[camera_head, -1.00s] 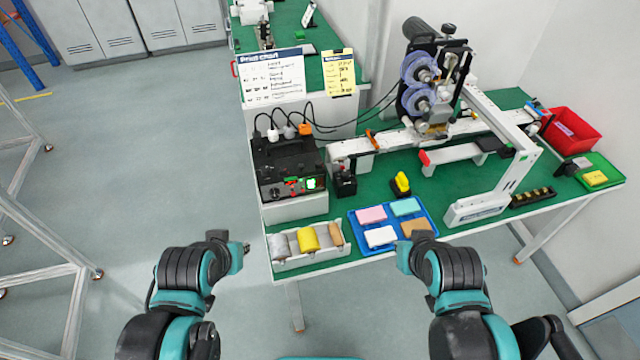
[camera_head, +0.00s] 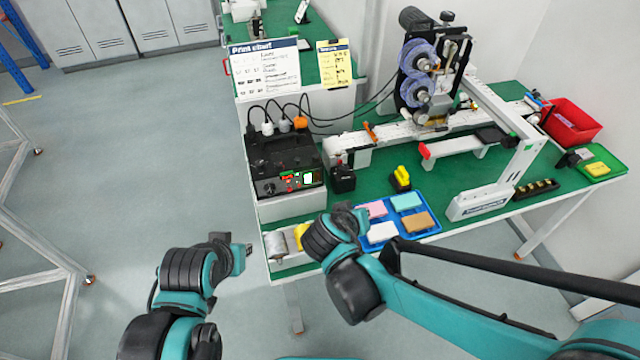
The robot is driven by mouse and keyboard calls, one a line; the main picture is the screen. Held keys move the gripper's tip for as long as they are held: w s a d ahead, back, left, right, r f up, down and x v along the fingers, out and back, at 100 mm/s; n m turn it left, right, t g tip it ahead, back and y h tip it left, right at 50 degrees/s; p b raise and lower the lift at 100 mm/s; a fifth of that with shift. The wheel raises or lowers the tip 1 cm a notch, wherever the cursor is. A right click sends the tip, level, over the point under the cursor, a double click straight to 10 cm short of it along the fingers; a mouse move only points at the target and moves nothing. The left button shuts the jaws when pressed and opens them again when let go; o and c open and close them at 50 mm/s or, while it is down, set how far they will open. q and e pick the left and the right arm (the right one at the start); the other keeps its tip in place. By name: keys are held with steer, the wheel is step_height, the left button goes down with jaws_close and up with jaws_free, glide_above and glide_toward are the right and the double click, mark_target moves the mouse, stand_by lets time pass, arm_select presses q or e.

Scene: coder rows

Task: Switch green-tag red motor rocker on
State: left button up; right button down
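A black control box (camera_head: 258,178) stands on a white block at the left end of the green table. Its front shows a dial, small red and green marks (camera_head: 290,181) and a bright lit display (camera_head: 308,178). The red rocker and its tag are too small to tell apart, and so is its position. My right gripper (camera_head: 357,217) is over the table's front edge, between the white parts tray and the blue tray, right of and nearer than the box. My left gripper (camera_head: 243,258) is left of the table, off its edge. Both are apart from the box; their fingers are too small to read.
A white parts tray (camera_head: 285,268) is partly hidden by my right wrist. A blue tray (camera_head: 432,228) with coloured pads lies beside it. A small black block (camera_head: 342,180) stands right of the box. Plugs and cables (camera_head: 268,128) rise behind the box. A printing machine (camera_head: 425,85) stands farther right.

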mark_target(317, 177)
steer(key=w+a+f+t+h+b, duration=0.1)
steer(key=w+a+f+t, duration=0.1)
steer(key=a, duration=0.6)
steer(key=shift+f+t, duration=0.25)
steer(key=shift+t, duration=0.25)
steer(key=shift+w, duration=0.2)
steer(key=shift+h, duration=0.3)
steer(key=shift+w+a+f+b, duration=0.25)
steer(key=shift+w+a, duration=0.2)
steer(key=shift+w, duration=0.9)
steer(key=shift+w+a+f+b, duration=0.2)
steer(key=shift+w+a, duration=0.2)
steer(key=shift+w, duration=1)
steer(key=shift+w+a+f+b, duration=0.25)
steer(key=shift+w+a, duration=0.2)
steer(key=shift+w, duration=0.9)
steer(key=shift+w+a, duration=0.1)
steer(key=shift+w, duration=0.25)
